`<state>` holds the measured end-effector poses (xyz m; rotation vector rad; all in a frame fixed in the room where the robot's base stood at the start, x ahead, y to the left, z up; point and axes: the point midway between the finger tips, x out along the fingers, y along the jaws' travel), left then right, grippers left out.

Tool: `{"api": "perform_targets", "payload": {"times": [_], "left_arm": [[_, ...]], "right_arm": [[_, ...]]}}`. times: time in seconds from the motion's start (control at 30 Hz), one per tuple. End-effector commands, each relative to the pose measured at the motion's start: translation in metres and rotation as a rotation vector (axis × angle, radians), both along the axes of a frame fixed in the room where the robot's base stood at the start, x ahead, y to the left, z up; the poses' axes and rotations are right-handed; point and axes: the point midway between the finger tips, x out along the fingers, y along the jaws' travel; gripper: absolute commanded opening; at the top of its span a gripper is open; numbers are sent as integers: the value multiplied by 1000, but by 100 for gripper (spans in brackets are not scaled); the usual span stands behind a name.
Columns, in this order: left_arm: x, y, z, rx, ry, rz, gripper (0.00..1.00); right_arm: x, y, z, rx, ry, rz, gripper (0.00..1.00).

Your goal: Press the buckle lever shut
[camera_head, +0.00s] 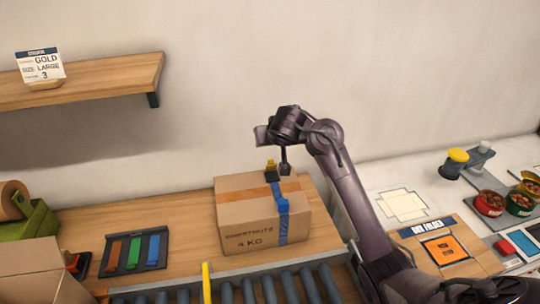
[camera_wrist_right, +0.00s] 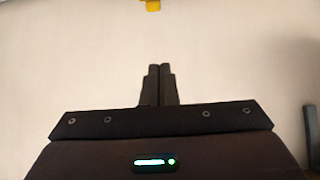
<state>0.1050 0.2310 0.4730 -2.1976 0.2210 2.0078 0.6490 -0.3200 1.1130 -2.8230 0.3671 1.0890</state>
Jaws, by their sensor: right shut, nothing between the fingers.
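A closed cardboard carton (camera_head: 245,226) marked 4 KG has a blue strap (camera_head: 283,222) down its front and an orange band across its top. A dark buckle (camera_head: 271,178) with a yellow lever (camera_head: 270,164) stands at the strap on top of the carton. The lever appears raised. My right gripper (camera_head: 285,172) points down just right of the lever, close over the carton top; contact cannot be told. In the right wrist view its fingers (camera_wrist_right: 158,72) are together and empty, and the yellow lever (camera_wrist_right: 152,5) shows at the top edge. My left gripper is not in view.
Rollers (camera_head: 250,290) run in front of the carton. A shelf (camera_head: 90,80) with a sign is above left. Chestnut tins (camera_head: 489,203) stand on the right table.

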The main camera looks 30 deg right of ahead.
Motion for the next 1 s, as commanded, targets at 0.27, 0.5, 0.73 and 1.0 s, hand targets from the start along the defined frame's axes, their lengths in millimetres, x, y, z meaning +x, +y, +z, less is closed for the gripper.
{"api": "perform_targets", "payload": {"times": [0.27,0.5,0.73,1.0], "left_arm": [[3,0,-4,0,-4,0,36],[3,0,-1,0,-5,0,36],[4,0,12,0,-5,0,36],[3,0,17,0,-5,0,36]], "right_arm": [[33,-13,-33,-6,5,-6,0],[64,-19,-60,-2,3,-4,0],[47,-15,-74,-4,3,-2,0],[33,-11,-83,-2,1,-4,0]]}}
